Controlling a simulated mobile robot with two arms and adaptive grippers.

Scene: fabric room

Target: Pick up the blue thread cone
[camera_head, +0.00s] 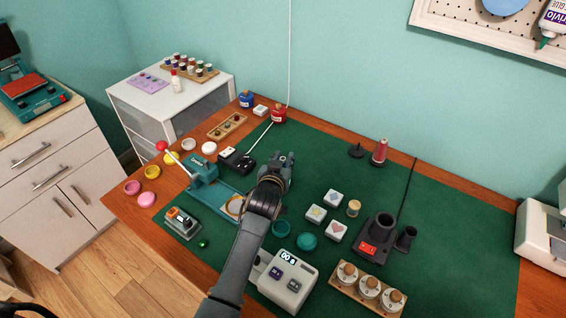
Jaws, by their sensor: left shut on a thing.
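My left gripper (279,164) is over the green mat in the middle of the work table, with its arm coming up from the bottom of the picture. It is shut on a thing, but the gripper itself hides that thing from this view. I see no blue thread cone in the open. A red thread cone (380,152) stands upright on a dark base at the back of the mat. My right gripper is not in view.
A teal press with a red-knobbed lever (205,172) stands left of the gripper. A white device with a display (287,280), white blocks (333,198), a black holder (376,235) and a wooden tray (368,291) lie right. The back right of the mat (460,220) is clear.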

